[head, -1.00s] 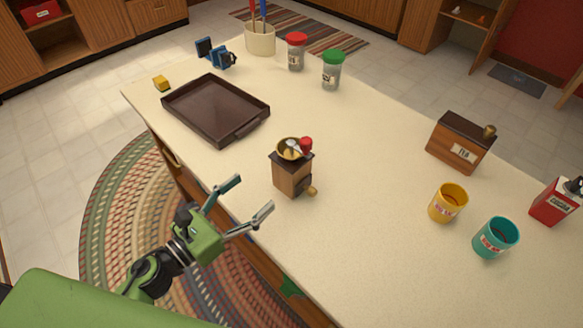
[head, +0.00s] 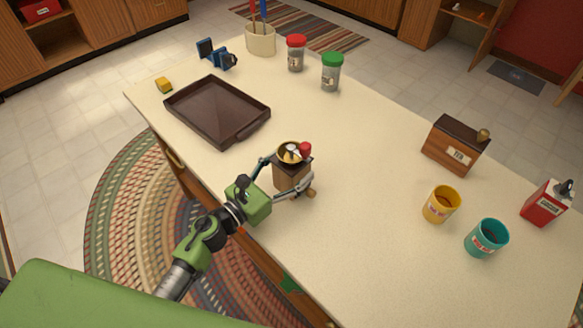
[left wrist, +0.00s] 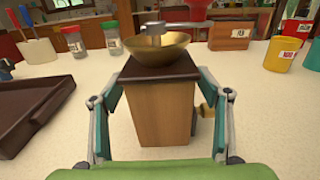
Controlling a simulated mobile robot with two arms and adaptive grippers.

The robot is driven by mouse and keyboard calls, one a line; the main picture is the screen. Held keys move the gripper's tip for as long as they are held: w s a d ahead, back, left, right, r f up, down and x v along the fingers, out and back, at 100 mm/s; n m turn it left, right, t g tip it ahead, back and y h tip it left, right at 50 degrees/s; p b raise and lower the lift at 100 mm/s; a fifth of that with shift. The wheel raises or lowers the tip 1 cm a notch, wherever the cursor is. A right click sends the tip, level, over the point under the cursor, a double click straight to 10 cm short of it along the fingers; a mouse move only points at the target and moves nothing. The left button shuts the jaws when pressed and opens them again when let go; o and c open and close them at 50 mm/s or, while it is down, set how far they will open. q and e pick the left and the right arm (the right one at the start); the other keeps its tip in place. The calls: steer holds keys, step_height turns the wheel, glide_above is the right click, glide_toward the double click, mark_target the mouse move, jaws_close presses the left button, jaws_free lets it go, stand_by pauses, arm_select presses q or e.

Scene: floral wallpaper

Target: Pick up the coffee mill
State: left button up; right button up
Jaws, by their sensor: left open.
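The coffee mill (head: 291,176) stands upright on the counter near its front edge. It has a wooden body, a dark top, a brass bowl, a crank with a red knob and a small knob low on its side. My left gripper (head: 289,177) is open, with one finger on each side of the mill's body. In the left wrist view the mill (left wrist: 165,112) is centred between the two fingers of the gripper (left wrist: 163,135). Small gaps seem to show beside the body; I cannot tell if either finger touches. My right gripper is not in view.
A dark tray (head: 192,127) lies left of the mill. A tea box (head: 453,148), a yellow mug (head: 441,205), a teal mug (head: 486,239) and a red tin (head: 546,204) stand to the right. Two lidded jars are at the back.

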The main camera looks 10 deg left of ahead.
mark_target(290, 156)
arm_select(q)
steer(key=shift+w+d, duration=0.2)
steer(key=shift+w, duration=0.1)
steer(key=c, duration=1.1)
steer(key=shift+r, duration=0.1)
steer(key=shift+c, duration=0.2)
steer(key=shift+r, duration=0.25)
steer(key=r, duration=0.1)
steer(key=r+p, duration=0.1)
steer(key=r, duration=0.1)
steer(key=shift+s+a+r, duration=0.15)
steer(key=shift+s+r, duration=0.1)
steer(key=s+a+r, duration=0.7)
steer(key=s+r, duration=0.2)
steer(key=s, duration=0.2)
steer(key=shift+a+b, duration=0.25)
steer(key=shift+b, duration=0.15)
